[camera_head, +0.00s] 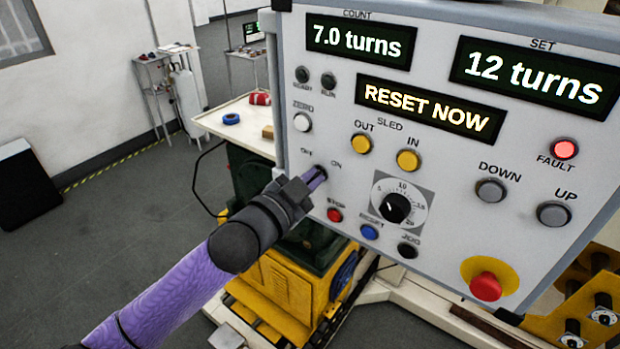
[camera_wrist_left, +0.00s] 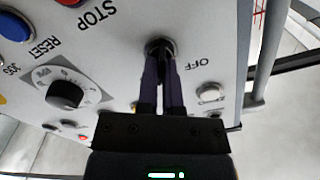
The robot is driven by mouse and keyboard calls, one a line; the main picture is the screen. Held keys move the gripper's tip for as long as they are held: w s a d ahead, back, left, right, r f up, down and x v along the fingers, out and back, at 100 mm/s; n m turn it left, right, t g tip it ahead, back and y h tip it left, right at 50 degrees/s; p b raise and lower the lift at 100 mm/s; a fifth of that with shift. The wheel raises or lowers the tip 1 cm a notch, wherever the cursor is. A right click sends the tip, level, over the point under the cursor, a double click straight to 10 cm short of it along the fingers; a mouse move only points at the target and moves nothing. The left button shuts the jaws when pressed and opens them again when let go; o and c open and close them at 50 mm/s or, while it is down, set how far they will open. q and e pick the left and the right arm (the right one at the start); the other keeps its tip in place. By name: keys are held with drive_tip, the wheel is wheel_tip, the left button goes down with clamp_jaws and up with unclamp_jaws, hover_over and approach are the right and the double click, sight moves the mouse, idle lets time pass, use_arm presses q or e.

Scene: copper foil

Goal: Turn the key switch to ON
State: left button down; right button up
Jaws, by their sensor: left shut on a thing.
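The key switch (camera_wrist_left: 158,46) is a small dark round switch on the lower left of the grey control panel (camera_head: 440,215), between the OFF and ON labels. My left gripper (camera_head: 316,176) reaches it from the lower left, its purple fingers at the switch. In the left wrist view my left gripper (camera_wrist_left: 160,65) is shut on the key switch. The fingers hide most of it, so I cannot tell which way the key points. My right gripper is in neither view.
The panel shows 7.0 turns (camera_head: 360,40), 12 turns (camera_head: 535,75) and RESET NOW (camera_head: 430,108). The FAULT lamp (camera_head: 565,149) glows red. Close by are the white ZERO button (camera_head: 302,122), red STOP button (camera_head: 334,214), blue RESET button (camera_head: 369,232) and a dial (camera_head: 396,207).

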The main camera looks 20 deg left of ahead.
use_arm(q)
drive_tip(key=c, duration=0.8)
unclamp_jaws()
drive_tip(key=shift+s, duration=0.1)
drive_tip(key=b+v, duration=0.2)
drive_tip(key=v, duration=0.7)
drive_tip(key=shift+s+a+b, duration=0.15)
drive_tip(key=shift+s+b, duration=0.15)
drive_tip(key=shift+b, duration=0.1)
